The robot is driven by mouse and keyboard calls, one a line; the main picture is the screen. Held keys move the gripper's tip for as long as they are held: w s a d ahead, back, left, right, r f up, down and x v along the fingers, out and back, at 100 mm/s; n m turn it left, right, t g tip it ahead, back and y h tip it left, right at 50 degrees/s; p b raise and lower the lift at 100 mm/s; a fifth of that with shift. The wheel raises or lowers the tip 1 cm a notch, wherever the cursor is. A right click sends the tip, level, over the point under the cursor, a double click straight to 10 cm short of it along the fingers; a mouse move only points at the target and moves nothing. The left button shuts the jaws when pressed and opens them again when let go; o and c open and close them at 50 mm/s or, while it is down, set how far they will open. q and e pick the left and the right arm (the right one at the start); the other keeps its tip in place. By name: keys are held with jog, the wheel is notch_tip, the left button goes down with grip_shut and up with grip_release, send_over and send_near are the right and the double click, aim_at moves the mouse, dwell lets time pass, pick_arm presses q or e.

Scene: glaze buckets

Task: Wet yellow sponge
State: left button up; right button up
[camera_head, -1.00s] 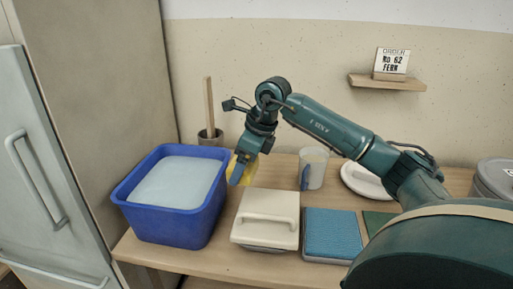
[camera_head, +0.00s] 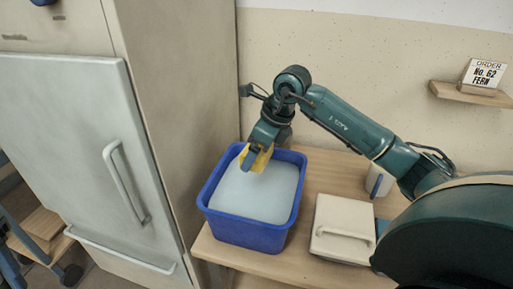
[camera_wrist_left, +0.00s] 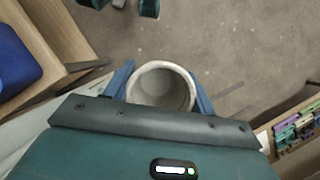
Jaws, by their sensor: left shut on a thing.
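The yellow sponge (camera_head: 260,160) is in my right gripper (camera_head: 252,160), whose arm comes in from the right in the head view. The gripper is shut on it over the back part of the blue tub (camera_head: 245,233). The tub is filled with pale, whitish-blue liquid (camera_head: 256,195). The sponge's lower edge is close to the liquid; I cannot tell whether it touches. In the left wrist view my left gripper (camera_wrist_left: 162,78) is shut on a round whitish cup (camera_wrist_left: 160,92), seen from above, with its blue fingers on either side.
A lidded cream box (camera_head: 343,225) stands right of the tub on the wooden table (camera_head: 225,250). A white cup (camera_head: 380,180) with a blue handle is behind it. A fridge (camera_head: 80,140) and tall panel stand at left. An order sign (camera_head: 483,74) is on a shelf.

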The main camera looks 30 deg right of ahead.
pick_arm(q)
jog(key=shift+f+b, duration=0.5)
jog(key=shift+f, duration=0.1)
pick_arm(e)
jog(key=shift+s+f, duration=0.1)
jog(key=shift+f, duration=0.7)
pick_arm(q)
notch_tip(320, 180, down, 7)
jog(key=b, duration=0.7)
jog(key=shift+f, duration=0.15)
pick_arm(e)
notch_tip(320, 180, down, 10)
jog(key=shift+r, duration=0.2)
pick_arm(q)
notch_tip(320, 180, up, 8)
jog(key=p, duration=0.7)
jog(key=shift+f, duration=0.1)
pick_arm(e)
notch_tip(320, 180, up, 10)
jog(key=shift+r, duration=0.25)
jog(key=shift+f, duration=0.1)
